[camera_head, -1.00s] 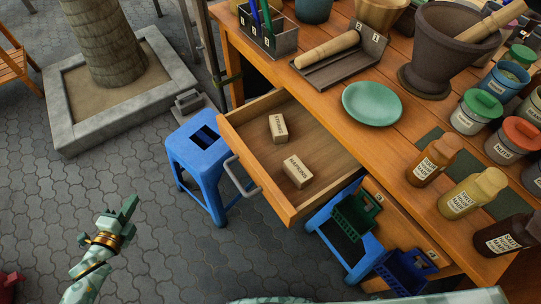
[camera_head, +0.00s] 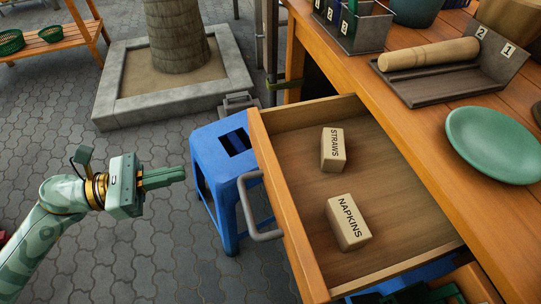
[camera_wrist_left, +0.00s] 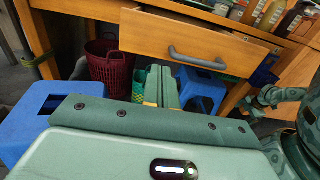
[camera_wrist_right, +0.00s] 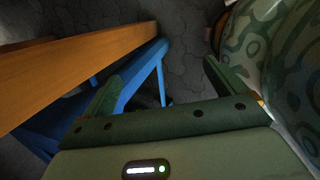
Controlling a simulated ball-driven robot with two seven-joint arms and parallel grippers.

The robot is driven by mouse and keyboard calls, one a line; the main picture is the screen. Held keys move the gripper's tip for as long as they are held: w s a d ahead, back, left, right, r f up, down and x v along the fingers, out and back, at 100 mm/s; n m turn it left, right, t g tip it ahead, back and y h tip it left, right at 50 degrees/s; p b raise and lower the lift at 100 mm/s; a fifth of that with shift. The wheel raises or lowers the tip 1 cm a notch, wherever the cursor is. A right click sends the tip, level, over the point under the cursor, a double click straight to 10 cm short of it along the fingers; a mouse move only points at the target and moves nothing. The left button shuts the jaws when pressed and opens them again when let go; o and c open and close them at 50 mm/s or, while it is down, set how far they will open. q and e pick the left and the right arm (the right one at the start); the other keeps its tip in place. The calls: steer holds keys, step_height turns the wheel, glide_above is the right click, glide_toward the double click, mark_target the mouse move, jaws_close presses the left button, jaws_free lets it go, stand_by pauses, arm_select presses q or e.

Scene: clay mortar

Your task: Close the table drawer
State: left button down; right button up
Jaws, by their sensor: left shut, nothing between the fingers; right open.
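The table drawer (camera_head: 285,205) is pulled out from the wooden table (camera_head: 440,150). A straws box (camera_head: 333,150) and a napkins box (camera_head: 348,222) lie in it. Its grey handle (camera_head: 246,207) is on the front panel; drawer front (camera_wrist_left: 150,35) and handle (camera_wrist_left: 197,60) also show in the left wrist view. My left gripper (camera_head: 180,176) is shut and empty, left of the handle and apart from it, pointing at the drawer front.
A blue stool (camera_head: 222,165) stands close to the drawer's left side. A green plate (camera_head: 492,143) and a rolling pin (camera_head: 428,54) on a tray lie on the tabletop. A dark red basket (camera_wrist_left: 108,68) is under the table.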

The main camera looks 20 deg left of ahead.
mark_target(323, 141)
arm_select(q)
steer(key=p+x, duration=0.2)
steer(key=x, duration=1.1)
steer(key=shift+w+d, duration=0.25)
steer(key=shift+w, duration=0.05)
arm_select(e)
steer(key=s+f+y, duration=0.1)
steer(key=s+f, duration=0.5)
steer(key=shift+s+a+m+g, duration=0.2)
steer(key=shift+a+m+g, duration=0.1)
steer(key=shift+a+g, duration=0.15)
arm_select(q)
steer(key=x, duration=1.3)
steer(key=shift+w+d+p, duration=0.15)
steer(key=shift+d+p, duration=0.05)
steer(key=shift+p, duration=0.15)
steer(key=x, duration=0.4)
steer(key=shift+w+d+f, duration=0.1)
steer(key=shift+w, duration=0.05)
steer(key=b+x, duration=0.1)
steer(key=x, duration=0.6)
steer(key=shift+w+d, duration=0.15)
steer(key=shift+d, duration=0.05)
steer(key=shift+w+d, duration=0.3)
steer(key=shift+d, duration=0.15)
arm_select(e)
steer(key=w, duration=0.1)
steer(key=w+d+r, duration=0.2)
steer(key=shift+w, duration=0.25)
